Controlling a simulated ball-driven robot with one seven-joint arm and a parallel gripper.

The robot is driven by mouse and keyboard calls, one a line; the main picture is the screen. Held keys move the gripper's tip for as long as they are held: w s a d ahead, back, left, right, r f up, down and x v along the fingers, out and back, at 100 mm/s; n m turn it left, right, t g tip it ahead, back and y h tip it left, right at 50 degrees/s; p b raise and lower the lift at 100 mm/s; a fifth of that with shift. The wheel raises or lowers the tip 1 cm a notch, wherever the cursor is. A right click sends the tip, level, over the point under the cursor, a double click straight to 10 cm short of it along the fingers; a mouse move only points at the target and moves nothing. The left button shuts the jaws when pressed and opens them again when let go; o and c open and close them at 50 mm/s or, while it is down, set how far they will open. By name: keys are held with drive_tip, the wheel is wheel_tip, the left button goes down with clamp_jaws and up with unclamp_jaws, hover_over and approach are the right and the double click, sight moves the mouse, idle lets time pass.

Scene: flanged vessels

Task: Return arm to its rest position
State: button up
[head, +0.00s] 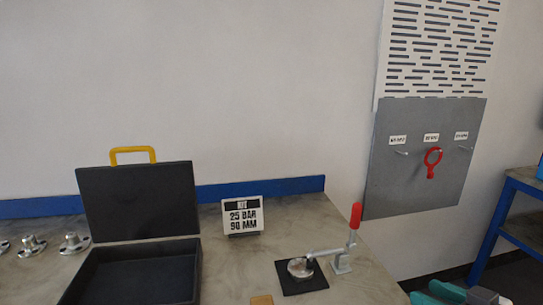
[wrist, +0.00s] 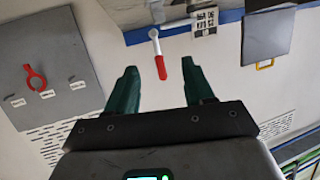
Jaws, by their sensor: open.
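My gripper (head: 433,294) is at the bottom right of the head view, beside the table's right end, with only part of its green fingers showing. In the wrist view my gripper (wrist: 159,64) has its two green fingers spread apart with nothing held. The red handle of a toggle clamp (wrist: 163,66) appears between the fingertips in that view, beyond them. In the head view the clamp's red handle (head: 356,215) stands upright, and its arm reaches over a silver round part (head: 300,267) on a black plate (head: 314,283).
An open black case (head: 138,202) with a yellow handle stands on the table. A sign (head: 242,217) reads 25 BAR 90 MM. Flanged metal parts (head: 74,242) sit at left. A red ring tool (head: 432,162) hangs on a grey wall panel (head: 400,190). A blue bench (head: 490,229) stands at right.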

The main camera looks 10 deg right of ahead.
drive_tip(key=s+a+f+m+g+h, duration=0.1)
drive_tip(key=s+a+f+g, duration=0.3)
drive_tip(key=f, duration=0.4)
drive_tip(key=s+a+f+m+g, duration=0.1)
drive_tip(key=s+a+f+g, duration=0.15)
drive_tip(key=s+f, duration=0.4)
drive_tip(key=s+a+f+m+g+h+p, duration=0.1)
drive_tip(key=s+a+f+g+h, duration=0.1)
drive_tip(key=s+f+g, duration=0.4)
drive_tip(key=s+f+h, duration=0.1)
drive_tip(key=s+f, duration=0.3)
drive_tip(key=s, duration=0.4)
drive_tip(key=shift+s+a, duration=0.2)
drive_tip(key=shift+s, duration=0.2)
